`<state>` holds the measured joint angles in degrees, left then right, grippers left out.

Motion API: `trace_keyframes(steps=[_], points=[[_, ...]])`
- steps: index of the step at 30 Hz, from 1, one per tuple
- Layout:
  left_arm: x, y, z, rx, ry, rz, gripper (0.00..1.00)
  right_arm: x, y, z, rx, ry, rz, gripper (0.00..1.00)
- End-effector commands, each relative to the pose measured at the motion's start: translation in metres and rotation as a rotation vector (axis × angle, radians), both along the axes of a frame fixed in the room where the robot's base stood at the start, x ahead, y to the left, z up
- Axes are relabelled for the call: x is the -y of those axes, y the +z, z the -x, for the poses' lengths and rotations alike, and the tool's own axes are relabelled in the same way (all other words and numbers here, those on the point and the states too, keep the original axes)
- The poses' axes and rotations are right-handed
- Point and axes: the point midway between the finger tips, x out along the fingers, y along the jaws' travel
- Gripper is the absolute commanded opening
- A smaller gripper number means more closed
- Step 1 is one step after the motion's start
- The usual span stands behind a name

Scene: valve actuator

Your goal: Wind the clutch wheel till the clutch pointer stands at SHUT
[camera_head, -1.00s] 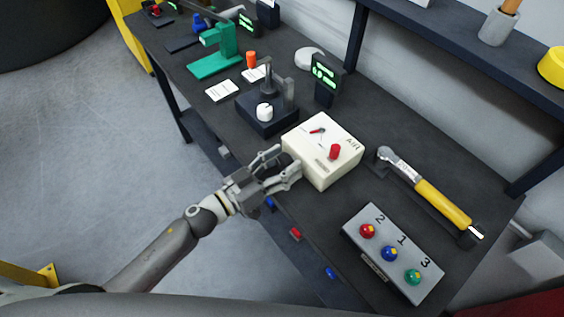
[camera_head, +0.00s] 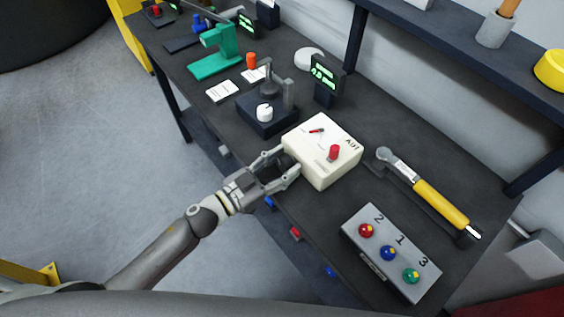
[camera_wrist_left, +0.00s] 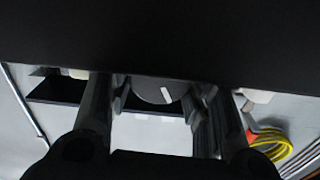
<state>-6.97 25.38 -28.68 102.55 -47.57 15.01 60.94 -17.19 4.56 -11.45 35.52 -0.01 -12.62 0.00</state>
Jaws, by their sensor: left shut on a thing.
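The cream actuator box (camera_head: 312,162) stands at the near edge of the bench in the head view. Its top carries a small red pointer (camera_head: 317,130) and a red knob (camera_head: 333,153); the lettering beside them is too small to read surely. My left gripper (camera_head: 284,167) is at the box's left-front side, shut on the clutch wheel, which its fingers mostly hide there. In the left wrist view the wheel (camera_wrist_left: 150,94) is a dark grey disc with a white mark, between the fingers (camera_wrist_left: 160,120). My right gripper is not in view.
A yellow-handled wrench (camera_head: 430,195) lies right of the box. A grey panel (camera_head: 375,235) with red, blue and green knobs is at the near right. A dark block with a white knob (camera_head: 265,112) and a green stand (camera_head: 215,55) are behind. A shelf runs along the wall.

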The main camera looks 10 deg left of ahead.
Motion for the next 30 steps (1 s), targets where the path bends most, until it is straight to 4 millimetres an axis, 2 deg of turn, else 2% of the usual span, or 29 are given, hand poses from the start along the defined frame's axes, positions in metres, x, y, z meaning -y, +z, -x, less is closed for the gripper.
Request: trace_keyframes(steps=[15,16,18,30], points=[[-0.0001,0.0006,-0.0004,0.057,0.001,-0.056,0.21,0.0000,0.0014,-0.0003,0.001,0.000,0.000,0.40],[-0.0001,0.0006,-0.0004,0.057,0.001,-0.056,0.48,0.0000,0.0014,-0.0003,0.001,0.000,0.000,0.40],[0.0000,0.0006,-0.0003,0.057,0.001,-0.056,0.54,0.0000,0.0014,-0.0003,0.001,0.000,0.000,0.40],[-0.0035,-0.0007,0.0039,0.054,0.000,-0.055,0.54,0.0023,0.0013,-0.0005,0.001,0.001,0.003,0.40]])
